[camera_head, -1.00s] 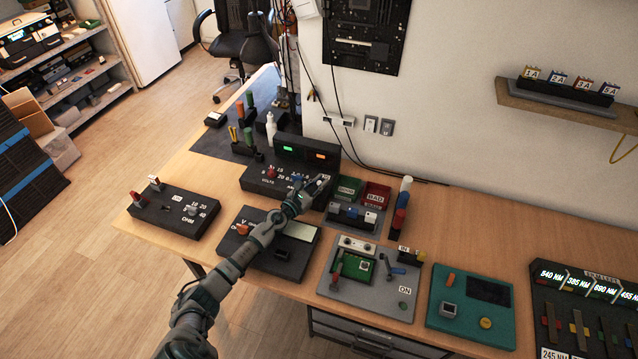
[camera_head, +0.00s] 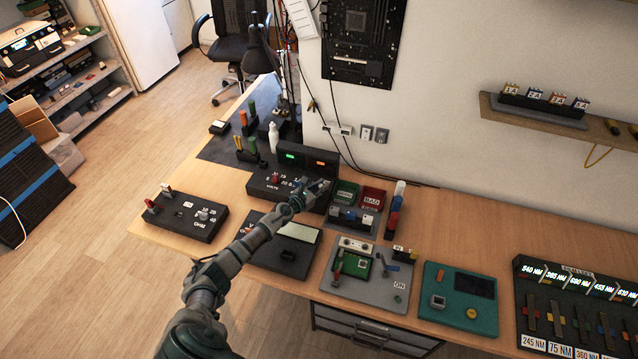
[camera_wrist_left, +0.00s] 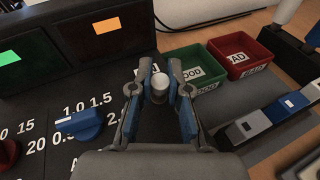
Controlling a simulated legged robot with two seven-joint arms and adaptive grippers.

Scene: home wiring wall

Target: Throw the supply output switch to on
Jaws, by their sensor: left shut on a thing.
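The supply (camera_head: 258,187) is a black box at the back of the bench, with a lit green display (camera_head: 291,156) and a lit orange display (camera_head: 317,164). It carries a red volts knob (camera_head: 275,179) and a blue amps knob (camera_wrist_left: 84,124). The supply output switch (camera_wrist_left: 160,86) has a pale round cap and stands at the panel's right part in the left wrist view. My left gripper (camera_head: 318,188) is over that part, its fingers (camera_wrist_left: 160,92) shut on the switch cap, one at each side. The switch's base and tilt are hidden. My right gripper is out of view.
A green bin (camera_wrist_left: 200,66) and a red bin (camera_wrist_left: 240,53) stand just right of the supply. A grey block with coloured pieces (camera_head: 352,219) is in front of them. An ohm box (camera_head: 178,215) lies left, and a board fixture (camera_head: 367,274) lies at front right.

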